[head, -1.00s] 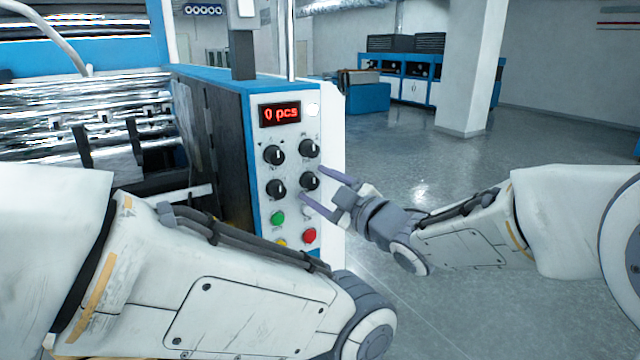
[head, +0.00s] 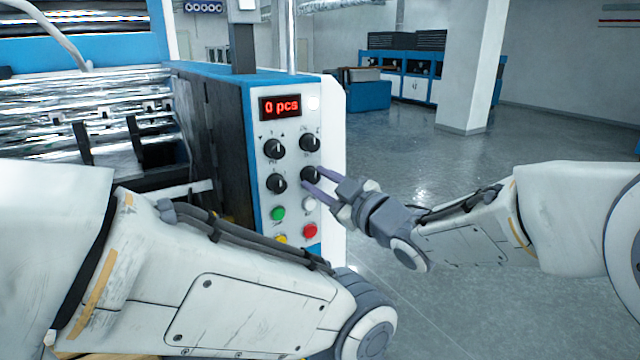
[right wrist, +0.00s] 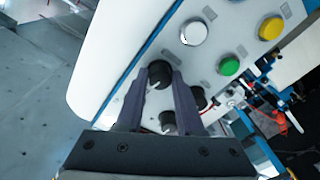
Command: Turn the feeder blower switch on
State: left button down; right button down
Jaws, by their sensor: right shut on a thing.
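The control panel (head: 293,130) has four black rotary knobs below a red "0 pcs" display. My right gripper (head: 313,177) is at the lower right knob (head: 309,173), with its fingers on either side of it. In the right wrist view this knob (right wrist: 160,72) sits between the two dark fingers, and the gripper (right wrist: 159,78) is shut on it. The panel labels are too small to read, so I cannot confirm which knob is the feeder blower switch. My left arm crosses the foreground, but its gripper is not visible.
Just below the knob are a white button (head: 309,203) and a red button (head: 309,230). A green button (head: 278,213) and a yellow button (head: 281,240) are to their left. The machine's rollers (head: 80,110) are at the left. Open floor (head: 440,190) lies to the right.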

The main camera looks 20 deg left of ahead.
jog(key=m, duration=0.4)
jog(key=shift+f+m+b, duration=0.1)
jog(key=shift+m+b, duration=0.2)
jog(key=shift+b, duration=0.1)
jog(key=m+t, duration=0.1)
jog(key=m, duration=0.4)
jog(key=shift+s+a, duration=0.1)
jog(key=shift+m, duration=0.3)
jog(key=c, duration=0.5)
grip_release()
jog(key=shift+c, duration=0.2)
jog(key=shift+b, duration=0.3)
jog(key=b+v, duration=0.2)
jog(key=v, duration=0.8)
jog(key=shift+d+b, duration=0.25)
jog(key=shift+b, duration=0.15)
